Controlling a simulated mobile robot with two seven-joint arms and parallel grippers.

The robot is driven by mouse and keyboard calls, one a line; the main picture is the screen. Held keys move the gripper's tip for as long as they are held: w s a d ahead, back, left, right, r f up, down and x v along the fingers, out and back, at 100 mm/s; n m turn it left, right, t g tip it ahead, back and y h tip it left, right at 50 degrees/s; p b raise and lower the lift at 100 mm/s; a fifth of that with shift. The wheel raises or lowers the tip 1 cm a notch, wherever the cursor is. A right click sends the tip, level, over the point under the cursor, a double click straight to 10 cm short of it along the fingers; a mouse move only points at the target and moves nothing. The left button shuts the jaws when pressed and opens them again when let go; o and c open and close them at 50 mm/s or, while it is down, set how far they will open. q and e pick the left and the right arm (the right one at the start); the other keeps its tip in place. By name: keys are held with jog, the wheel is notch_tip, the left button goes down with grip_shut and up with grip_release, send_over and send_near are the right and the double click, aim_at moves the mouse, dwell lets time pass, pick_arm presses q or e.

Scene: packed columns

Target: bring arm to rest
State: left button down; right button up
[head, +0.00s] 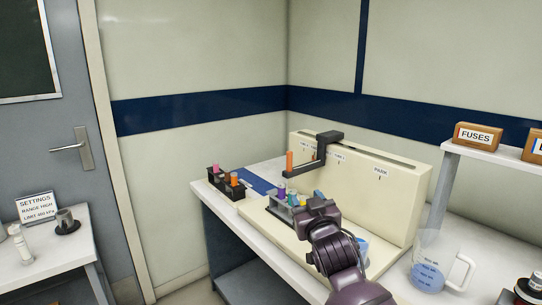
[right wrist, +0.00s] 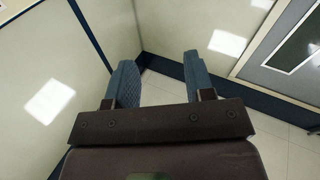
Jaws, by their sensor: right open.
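My right arm reaches in from the bottom of the head view, and its gripper (head: 313,203) is over the bench in front of the cream apparatus (head: 385,190). In the right wrist view the two blue fingers (right wrist: 160,80) stand apart with nothing between them, and wall and floor show beyond. A rack with coloured columns (head: 284,205) is just left of the gripper and partly hidden by it. I cannot tell whether they touch. My left gripper is not in view.
A black rack (head: 233,189) with columns stands at the bench's left end. An orange column (head: 289,160) is at the black arm (head: 328,140) of the apparatus. A measuring jug (head: 430,270) is to the right. A fuses box (head: 477,138) sits on the shelf. Floor between the benches is clear.

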jog(key=s+d+f+m+g+h, duration=0.1)
jog(key=s+d+f+g, duration=0.1)
jog(key=s+d+f, duration=0.6)
jog(key=s+d+f+g, duration=0.1)
jog(key=s+d+f, duration=0.2)
jog(key=s+f, duration=0.75)
pick_arm(q)
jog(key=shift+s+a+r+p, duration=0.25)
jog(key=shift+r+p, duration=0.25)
jog(key=shift+p, duration=0.25)
pick_arm(e)
jog(key=s+d+f+g+h, duration=0.1)
jog(key=s+d+f+g, duration=0.1)
jog(key=s+d+f, duration=0.2)
jog(key=s+d+f+m+g+h, duration=0.1)
jog(key=s+d+f+g, duration=0.1)
jog(key=s+f, duration=0.9)
jog(key=s+d, duration=0.1)
jog(key=s, duration=0.6)
jog(key=shift+d+f+m+g+h, duration=0.15)
jog(key=shift+d+m+g+h, duration=0.15)
jog(key=shift+d+g, duration=0.1)
